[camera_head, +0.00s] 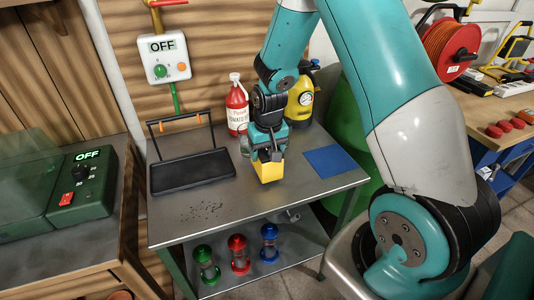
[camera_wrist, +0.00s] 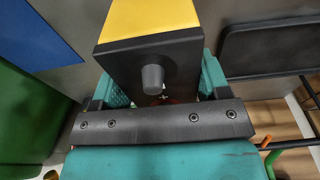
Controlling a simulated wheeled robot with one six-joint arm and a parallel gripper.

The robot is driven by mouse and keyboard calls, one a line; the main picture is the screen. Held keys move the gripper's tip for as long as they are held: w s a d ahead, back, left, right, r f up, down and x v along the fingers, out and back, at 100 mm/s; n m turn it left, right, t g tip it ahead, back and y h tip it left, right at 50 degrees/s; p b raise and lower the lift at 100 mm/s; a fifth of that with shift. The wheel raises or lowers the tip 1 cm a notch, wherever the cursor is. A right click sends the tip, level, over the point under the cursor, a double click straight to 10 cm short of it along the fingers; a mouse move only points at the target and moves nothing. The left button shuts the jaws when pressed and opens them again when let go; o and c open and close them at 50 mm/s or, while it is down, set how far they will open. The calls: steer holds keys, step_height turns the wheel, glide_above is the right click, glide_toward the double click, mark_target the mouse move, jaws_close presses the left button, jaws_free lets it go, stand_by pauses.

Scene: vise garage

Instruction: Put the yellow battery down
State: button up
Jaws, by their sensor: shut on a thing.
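The yellow battery (camera_head: 268,172) is a yellow block with a dark end, held at the end of my arm over the metal table (camera_head: 262,205). In the wrist view the battery (camera_wrist: 150,20) shows its yellow side and its black end with a round grey knob. My gripper (camera_head: 267,150) is shut on it, with teal fingers on both sides in the wrist view (camera_wrist: 160,85). I cannot tell whether the battery touches the tabletop.
A blue mat (camera_head: 330,161) lies right of the battery, and a black tray with a handle (camera_head: 193,171) lies left. A red bottle (camera_head: 237,105) and a yellow bottle (camera_head: 301,100) stand behind. Several colored jars (camera_head: 239,254) stand on the lower shelf. The tabletop's front is mostly clear.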

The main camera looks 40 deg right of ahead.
steer(key=shift+f, duration=0.65)
steer(key=shift+f, duration=0.15)
steer(key=o, duration=1.6)
